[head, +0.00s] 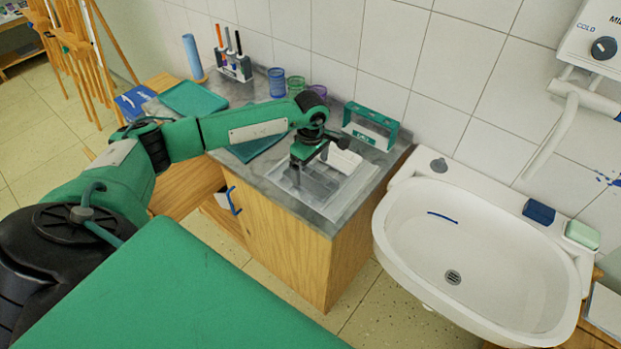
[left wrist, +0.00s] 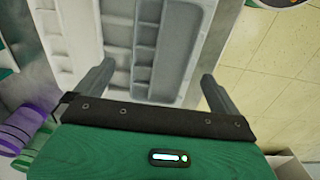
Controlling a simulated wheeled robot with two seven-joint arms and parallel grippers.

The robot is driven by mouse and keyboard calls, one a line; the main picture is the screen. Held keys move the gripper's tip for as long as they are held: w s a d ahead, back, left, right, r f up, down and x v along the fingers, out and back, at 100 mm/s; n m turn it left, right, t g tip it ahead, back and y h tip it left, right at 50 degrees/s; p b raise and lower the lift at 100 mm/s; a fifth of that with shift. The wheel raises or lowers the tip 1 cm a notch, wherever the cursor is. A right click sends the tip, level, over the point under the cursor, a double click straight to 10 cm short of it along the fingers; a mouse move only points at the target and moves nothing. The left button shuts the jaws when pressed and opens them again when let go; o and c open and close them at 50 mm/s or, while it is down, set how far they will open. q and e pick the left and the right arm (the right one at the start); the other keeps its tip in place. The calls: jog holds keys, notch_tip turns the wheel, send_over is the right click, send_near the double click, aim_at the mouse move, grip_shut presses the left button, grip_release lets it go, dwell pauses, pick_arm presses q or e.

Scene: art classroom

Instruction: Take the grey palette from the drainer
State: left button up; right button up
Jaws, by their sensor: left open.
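The grey palette (left wrist: 172,50), with a row of small wells and long compartments, lies between the fingers of my left gripper (left wrist: 158,72) in the left wrist view. The fingers are open, with gaps on both sides of it. In the head view, my left gripper (head: 303,172) points down over a pale, shallow tray-like area (head: 327,208) on the counter, perhaps the drainer. The arm partly hides the grey palette there. A white palette (left wrist: 70,40) with compartments is beside the grey one; a white piece shows right of the gripper (head: 344,162). My right gripper is out of view.
A teal holder (head: 371,127) stands behind the gripper against the tiled wall. Blue, green and purple cups (head: 297,86) and teal trays (head: 192,98) are farther left on the counter. A white sink (head: 480,245) is to the right. A wooden cabinet (head: 270,235) is below.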

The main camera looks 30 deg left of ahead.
aim_at(310, 181)
pick_arm(q)
jog(key=shift+f+p, duration=0.55)
jog(key=shift+f, duration=1.35)
jog(key=c, duration=1.1)
jog(key=shift+r, duration=0.1)
